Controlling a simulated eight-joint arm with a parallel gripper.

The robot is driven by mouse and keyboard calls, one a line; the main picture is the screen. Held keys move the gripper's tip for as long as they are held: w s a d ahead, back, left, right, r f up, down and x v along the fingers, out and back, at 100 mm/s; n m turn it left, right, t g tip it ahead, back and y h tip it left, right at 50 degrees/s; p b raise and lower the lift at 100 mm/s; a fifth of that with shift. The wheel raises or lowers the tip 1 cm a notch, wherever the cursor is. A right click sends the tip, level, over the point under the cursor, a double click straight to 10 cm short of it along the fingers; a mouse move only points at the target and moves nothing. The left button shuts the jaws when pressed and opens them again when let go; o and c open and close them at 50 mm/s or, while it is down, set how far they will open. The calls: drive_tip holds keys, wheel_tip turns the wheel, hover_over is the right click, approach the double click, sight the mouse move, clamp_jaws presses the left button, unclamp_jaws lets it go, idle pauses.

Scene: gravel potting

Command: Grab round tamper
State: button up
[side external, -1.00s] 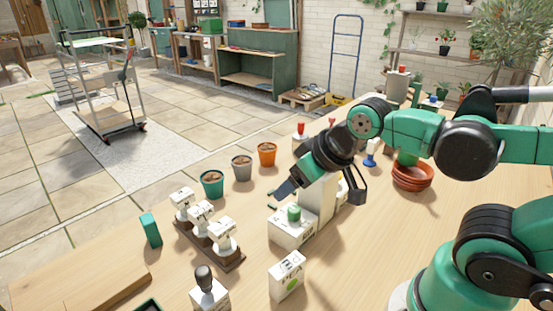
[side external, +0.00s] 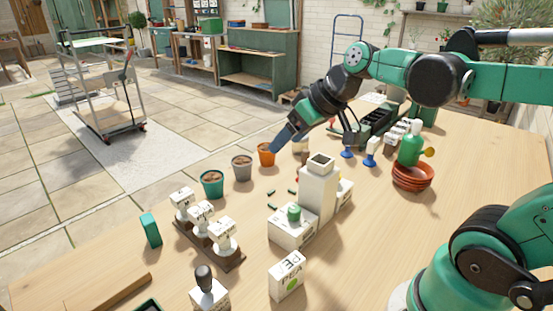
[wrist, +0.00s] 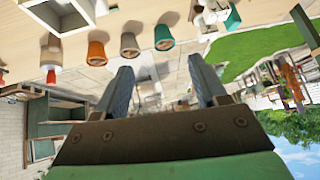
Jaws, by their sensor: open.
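My gripper (side external: 283,140) is open and empty, above the table near the orange pot (side external: 266,155). In the wrist view its two fingers (wrist: 162,80) stand apart with nothing between them. I cannot tell for certain which thing is the round tamper. A black-knobbed piece on a white block (side external: 208,290) stands at the front. A red-and-white piece (wrist: 51,76) shows at the left of the wrist view.
A grey pot (side external: 242,169) and a teal pot (side external: 212,185) stand beside the orange one. A tall white block (side external: 318,190) rises mid-table. White labelled pieces sit in a brown rack (side external: 228,262). Stacked terracotta saucers (side external: 412,180) stand right. The table's right side has free room.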

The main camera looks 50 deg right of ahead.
drive_tip(key=w+d+t+y, duration=0.1)
drive_tip(key=w+d+t, duration=0.3)
drive_tip(key=d, duration=0.7)
drive_tip(key=n+t, duration=0.1)
drive_tip(key=t, duration=0.1)
hover_over(305, 159)
drive_tip(key=s+d, duration=0.3)
drive_tip(key=s, duration=0.2)
drive_tip(key=f, duration=0.9)
drive_tip(key=a+f, duration=0.1)
drive_tip(key=f, duration=0.3)
drive_tip(key=shift+w+a+f, duration=0.1)
drive_tip(key=shift+w+f, duration=0.1)
drive_tip(key=shift+f, duration=0.6)
drive_tip(key=shift+w+a+f, duration=0.1)
drive_tip(key=shift+w+f, duration=0.1)
drive_tip(key=shift+f, duration=0.05)
drive_tip(key=shift+x, duration=2.55)
clamp_jaws()
